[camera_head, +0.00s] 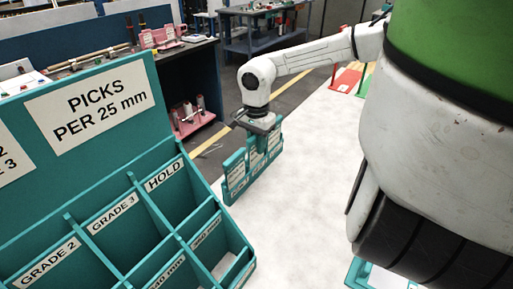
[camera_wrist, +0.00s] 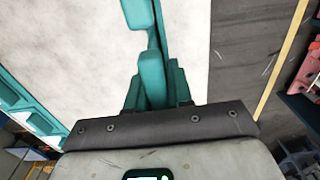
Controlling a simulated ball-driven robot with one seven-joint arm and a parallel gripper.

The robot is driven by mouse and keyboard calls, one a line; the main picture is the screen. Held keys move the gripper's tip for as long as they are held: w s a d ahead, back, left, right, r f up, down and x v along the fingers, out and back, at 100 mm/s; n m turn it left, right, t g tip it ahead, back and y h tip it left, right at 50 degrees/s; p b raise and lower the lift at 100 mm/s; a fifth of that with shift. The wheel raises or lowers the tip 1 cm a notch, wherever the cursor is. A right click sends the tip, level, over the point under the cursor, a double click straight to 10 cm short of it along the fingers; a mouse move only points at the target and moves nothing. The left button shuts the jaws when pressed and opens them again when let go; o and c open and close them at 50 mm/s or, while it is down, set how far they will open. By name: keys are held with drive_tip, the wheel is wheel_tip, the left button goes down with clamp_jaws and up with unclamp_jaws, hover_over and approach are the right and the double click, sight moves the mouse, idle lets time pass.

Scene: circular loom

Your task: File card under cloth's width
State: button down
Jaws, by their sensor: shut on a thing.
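My gripper (camera_head: 262,128) is at the far part of the white table, pointing down at the top of a teal slotted holder (camera_head: 232,188) with white lettered faces. It is shut on a thin thing at the holder, which I take to be the card; the card is mostly hidden by the gripper and holder.
The white tabletop (camera_head: 300,210) is clear between holder and rack. A teal tray (camera_head: 362,275) shows at the bottom edge. Red and green pieces (camera_head: 347,80) lie at the far end. A dark workbench (camera_head: 262,28) stands beyond the floor.

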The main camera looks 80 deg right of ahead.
drive_tip(key=shift+r, duration=0.3)
drive_tip(key=shift+r+p, duration=2.2)
drive_tip(key=shift+r, duration=0.95)
drive_tip(key=shift+s, duration=0.1)
